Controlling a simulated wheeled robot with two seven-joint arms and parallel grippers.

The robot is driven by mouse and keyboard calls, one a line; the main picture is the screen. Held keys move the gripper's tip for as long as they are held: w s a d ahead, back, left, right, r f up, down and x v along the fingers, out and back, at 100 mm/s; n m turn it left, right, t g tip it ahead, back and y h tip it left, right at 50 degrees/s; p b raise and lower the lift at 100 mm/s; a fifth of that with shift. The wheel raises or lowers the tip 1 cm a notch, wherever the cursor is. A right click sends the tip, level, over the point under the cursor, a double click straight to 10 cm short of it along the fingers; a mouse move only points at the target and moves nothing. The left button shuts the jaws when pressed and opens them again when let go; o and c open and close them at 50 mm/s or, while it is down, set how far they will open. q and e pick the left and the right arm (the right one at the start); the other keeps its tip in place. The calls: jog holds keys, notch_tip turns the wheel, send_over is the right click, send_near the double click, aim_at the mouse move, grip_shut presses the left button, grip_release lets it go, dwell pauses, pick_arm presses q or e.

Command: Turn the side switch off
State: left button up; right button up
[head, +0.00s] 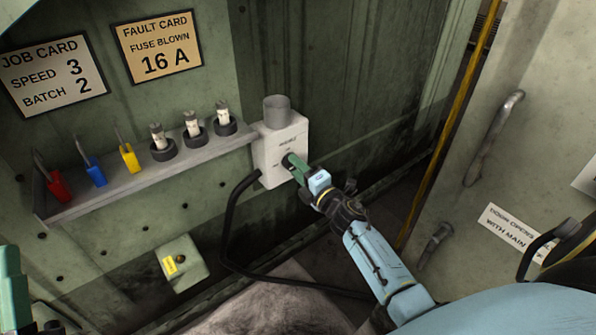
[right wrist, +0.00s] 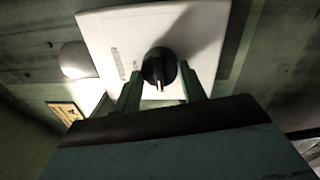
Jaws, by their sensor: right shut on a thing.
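The side switch is a light grey box (head: 272,150) on the green machine wall, at the right end of the shelf in the head view. Its black rotary knob (right wrist: 161,68) with a pale pointer line shows in the right wrist view, on the box's white face (right wrist: 110,35). My right gripper (head: 293,163) reaches the box face from the lower right. Its green fingers (right wrist: 160,85) lie on both sides of the knob and are shut on it. The knob's pointer points toward the gripper in the wrist view. My left gripper (head: 12,290) shows only partly at the lower left edge.
A shelf (head: 150,180) holds red, blue and yellow padlocks and several fuses in black holders. A black cable (head: 230,225) hangs from the box. A small box with a yellow label (head: 182,262) sits below. A door with a handle (head: 495,135) stands at right.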

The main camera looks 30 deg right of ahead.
dwell(0.5)
jog(key=o, duration=1)
pick_arm(q)
jog(key=shift+r, duration=0.1)
pick_arm(e)
jog(key=shift+s, duration=0.1)
pick_arm(q)
notch_tip(320, 180, down, 9)
jog(key=w+g+y+p, duration=0.2)
jog(key=w+g+p, duration=0.1)
jog(key=g, duration=0.3)
jog(key=shift+a+r+g, duration=0.2)
jog(key=shift+g, duration=0.2)
pick_arm(e)
jog(key=shift+s+d+f, duration=0.15)
jog(key=shift+s+d, duration=0.05)
jog(key=shift+s, duration=2)
jog(key=shift+s+d+f, duration=0.15)
jog(key=shift+s+f, duration=0.05)
jog(key=shift+s, duration=1.95)
jog(key=shift+s+d+f, duration=0.15)
jog(key=shift+s+d, duration=0.05)
jog(key=shift+s, duration=2)
